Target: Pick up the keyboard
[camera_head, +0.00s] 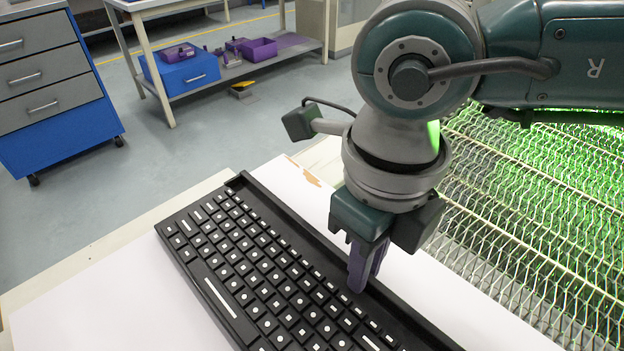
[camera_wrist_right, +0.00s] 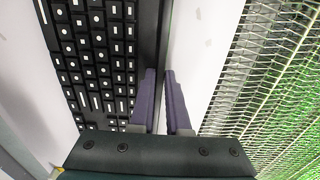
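A black keyboard (camera_head: 262,258) with white-marked keys lies on the white tabletop in the head view, running from upper left to lower right. It also shows in the wrist view (camera_wrist_right: 99,57), at the left. My right gripper (camera_head: 363,285) reaches down at the keyboard's raised far edge. In the wrist view its two purple fingers (camera_wrist_right: 160,75) stand close together, one on each side of that edge, and look shut on it. Any small gap at the fingertips is hard to make out. My left gripper is not in view.
A metal mesh surface (camera_head: 540,200) with green light lies right of the table. A blue and grey drawer cabinet (camera_head: 52,92) stands at the upper left. A workbench with a blue box (camera_head: 182,72) and purple bins (camera_head: 258,48) is behind. White tabletop (camera_head: 95,295) is bare beside the keyboard.

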